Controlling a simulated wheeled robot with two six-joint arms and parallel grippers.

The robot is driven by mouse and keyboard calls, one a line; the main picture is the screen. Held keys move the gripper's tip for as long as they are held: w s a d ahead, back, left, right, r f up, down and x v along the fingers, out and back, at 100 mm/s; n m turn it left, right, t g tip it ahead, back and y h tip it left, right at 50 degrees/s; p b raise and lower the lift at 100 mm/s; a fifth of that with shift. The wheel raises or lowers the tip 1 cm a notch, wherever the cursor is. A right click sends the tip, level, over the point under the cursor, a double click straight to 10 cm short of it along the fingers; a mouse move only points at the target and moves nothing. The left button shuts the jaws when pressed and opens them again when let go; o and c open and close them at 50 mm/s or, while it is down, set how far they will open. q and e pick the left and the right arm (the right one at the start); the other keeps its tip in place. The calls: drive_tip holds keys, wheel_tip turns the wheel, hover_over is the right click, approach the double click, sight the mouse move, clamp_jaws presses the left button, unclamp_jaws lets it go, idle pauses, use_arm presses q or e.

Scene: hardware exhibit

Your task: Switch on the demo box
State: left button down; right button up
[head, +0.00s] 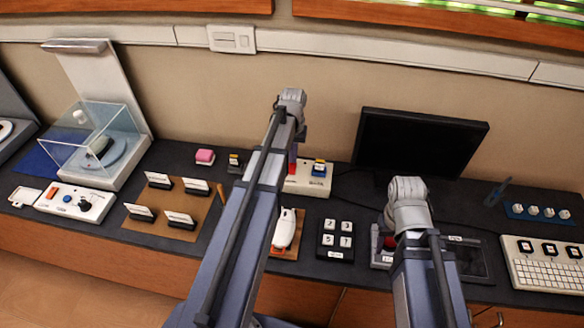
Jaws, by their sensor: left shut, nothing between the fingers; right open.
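A white box (306,184) stands at the back of the counter, just right of my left arm. A second white box (66,204) at the far left carries a blue button, a red mark and a dark knob. Both arms reach up from the bottom, but no fingers of either gripper show.
A dark monitor (418,142) stands at the back right. A keypad (336,240), a white mouse-like piece (285,229), and a white keyboard panel (546,266) lie along the counter. A brown board (163,218) with card holders and a clear case (92,135) are at left.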

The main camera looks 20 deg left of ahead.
use_arm(q)
drive_tip(key=shift+f+b, duration=0.55)
drive_tip(key=shift+f, duration=0.05)
use_arm(e)
drive_tip(key=shift+f, duration=0.6)
use_arm(q)
drive_tip(key=shift+r, duration=0.15)
use_arm(e)
drive_tip(key=shift+r, duration=0.2)
use_arm(q)
wheel_tip(320, 180, up, 7)
drive_tip(key=p, duration=0.7)
use_arm(e)
wheel_tip(320, 180, up, 7)
drive_tip(key=shift+f, duration=0.15)
